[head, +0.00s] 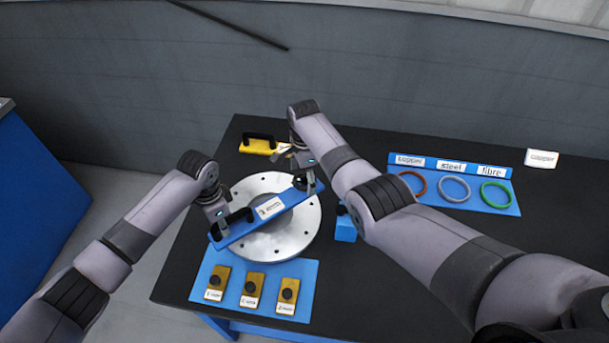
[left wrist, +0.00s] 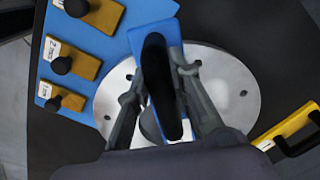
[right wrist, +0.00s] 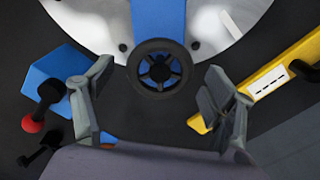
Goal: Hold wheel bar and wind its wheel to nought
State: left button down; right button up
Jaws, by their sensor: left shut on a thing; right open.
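The blue wheel bar (head: 240,228) lies across the round silver flange (head: 262,247). Its black handle (left wrist: 155,75) is at the left end, and its small black spoked wheel (right wrist: 160,67) is at the right end. My left gripper (left wrist: 158,84) is shut on the handle, with a finger on each side. My right gripper (right wrist: 158,85) is open, its fingers spread to either side of the wheel and apart from it. In the head view, the wheel (head: 302,183) is partly hidden by my right gripper. No wheel reading can be made out.
A yellow tool (head: 256,147) with a black handle lies behind the flange. Several brass blocks (head: 254,283) sit on a blue plate in front. A ring rack (head: 455,167) stands at right.

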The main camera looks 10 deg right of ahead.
jog(key=shift+c, duration=0.2)
jog(key=c, duration=1.1)
